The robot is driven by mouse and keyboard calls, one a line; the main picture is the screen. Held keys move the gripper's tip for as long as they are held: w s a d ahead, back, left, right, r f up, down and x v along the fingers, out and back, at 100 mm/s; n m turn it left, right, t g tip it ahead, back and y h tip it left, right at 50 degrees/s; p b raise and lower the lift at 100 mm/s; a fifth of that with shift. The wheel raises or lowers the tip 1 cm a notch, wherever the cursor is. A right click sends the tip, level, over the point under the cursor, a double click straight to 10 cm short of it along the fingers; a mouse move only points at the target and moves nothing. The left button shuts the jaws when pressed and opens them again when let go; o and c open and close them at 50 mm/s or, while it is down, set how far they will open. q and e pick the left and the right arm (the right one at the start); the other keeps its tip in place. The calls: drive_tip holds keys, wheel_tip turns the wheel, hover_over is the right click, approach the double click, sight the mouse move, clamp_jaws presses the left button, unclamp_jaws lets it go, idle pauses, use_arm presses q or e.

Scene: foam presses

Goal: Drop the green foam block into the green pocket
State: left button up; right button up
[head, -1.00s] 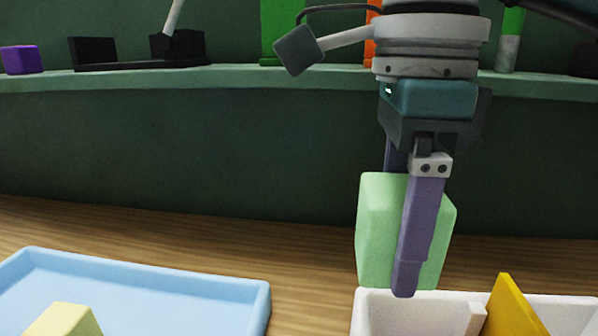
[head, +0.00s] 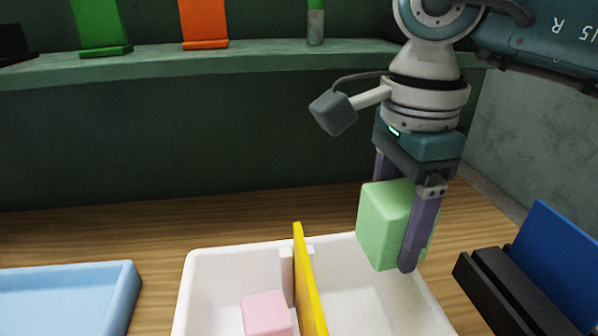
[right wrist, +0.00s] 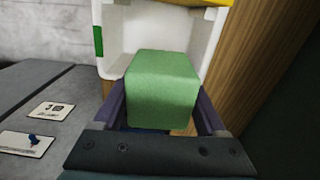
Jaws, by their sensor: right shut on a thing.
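The light green foam block (head: 384,225) is held between the fingers of my right gripper (head: 402,228), which is shut on it. It hangs by the far right part of the white bin (head: 215,262), to the right of the yellow divider (head: 308,285). In the right wrist view the block (right wrist: 162,88) sits between both fingers, with the white compartment behind it. A green patch (right wrist: 98,41) marks the bin's side there. The block hides part of that compartment. The block's height above the bin is hard to judge. My left gripper is not in view.
A pink block (head: 266,313) lies in the compartment left of the divider. A blue tray (head: 60,290) is at left. A black stand with a blue panel (head: 555,262) is at right. A green shelf (head: 200,68) with green and orange stands runs behind.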

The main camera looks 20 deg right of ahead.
sight(401, 195)
drive_tip(key=shift+f+b, duration=0.7)
drive_tip(key=shift+f, duration=0.8)
drive_tip(key=o, duration=1.2)
drive_tip(key=shift+o, duration=0.2)
drive_tip(key=shift+r, duration=0.1)
wheel_tip(401, 195, up, 10)
drive_tip(key=shift+f+b, duration=0.1)
drive_tip(key=shift+b, duration=0.4)
